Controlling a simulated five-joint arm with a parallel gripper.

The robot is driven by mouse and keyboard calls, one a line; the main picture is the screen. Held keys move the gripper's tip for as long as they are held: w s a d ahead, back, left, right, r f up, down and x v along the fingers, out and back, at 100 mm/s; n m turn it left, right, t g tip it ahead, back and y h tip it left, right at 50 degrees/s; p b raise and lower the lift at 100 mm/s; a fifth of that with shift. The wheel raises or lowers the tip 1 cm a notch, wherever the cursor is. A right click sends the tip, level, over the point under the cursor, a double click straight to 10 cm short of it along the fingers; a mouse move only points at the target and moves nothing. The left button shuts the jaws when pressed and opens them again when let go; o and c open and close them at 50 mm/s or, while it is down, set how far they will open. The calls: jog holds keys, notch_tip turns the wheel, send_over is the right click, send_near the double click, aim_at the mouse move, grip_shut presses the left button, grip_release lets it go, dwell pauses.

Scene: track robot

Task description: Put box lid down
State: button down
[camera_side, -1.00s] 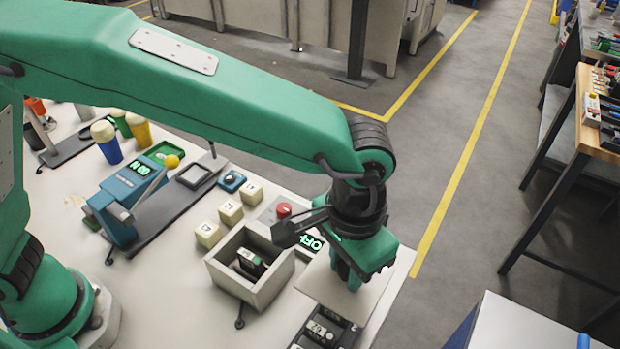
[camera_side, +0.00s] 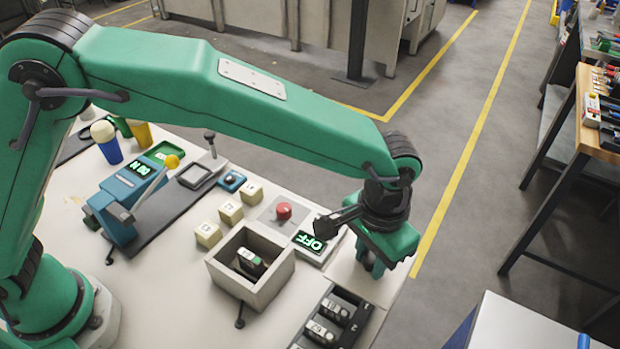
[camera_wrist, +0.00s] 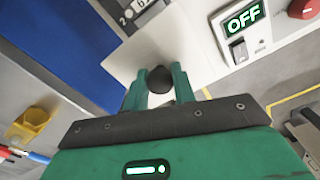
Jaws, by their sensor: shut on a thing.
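My gripper (camera_side: 373,268) is shut on the dark round knob (camera_wrist: 159,79) of the pale box lid (camera_side: 350,279). The lid is a flat square plate, level or nearly so, to the right of the box near the table's right edge. Whether it touches the table I cannot tell. In the wrist view the knob sits between my two green fingers (camera_wrist: 160,92), with the lid (camera_wrist: 190,45) beyond them. The grey box (camera_side: 222,271) stands open, with a dark block (camera_side: 250,262) inside.
A black tray (camera_side: 350,305) with several numbered blocks lies in front of the lid. A panel with a red button (camera_side: 284,211) and an OFF display (camera_side: 309,242) stands behind the box. The table edge is close on the right.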

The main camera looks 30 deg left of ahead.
jog(key=w+f, duration=0.1)
jog(key=w, duration=0.1)
jog(key=w+a+f, duration=0.1)
jog(key=w+f, duration=0.1)
jog(key=w, duration=0.1)
jog(key=w+a+f, duration=0.1)
jog(key=w, duration=0.1)
jog(key=shift+w+a+f, duration=0.25)
jog(key=shift+w+f, duration=0.05)
jog(key=shift+f, duration=0.1)
jog(key=shift+f, duration=0.1)
jog(key=shift+f, duration=1.9)
jog(key=shift+f, duration=0.1)
jog(key=c, duration=1.1)
grip_release()
jog(key=shift+c, duration=0.2)
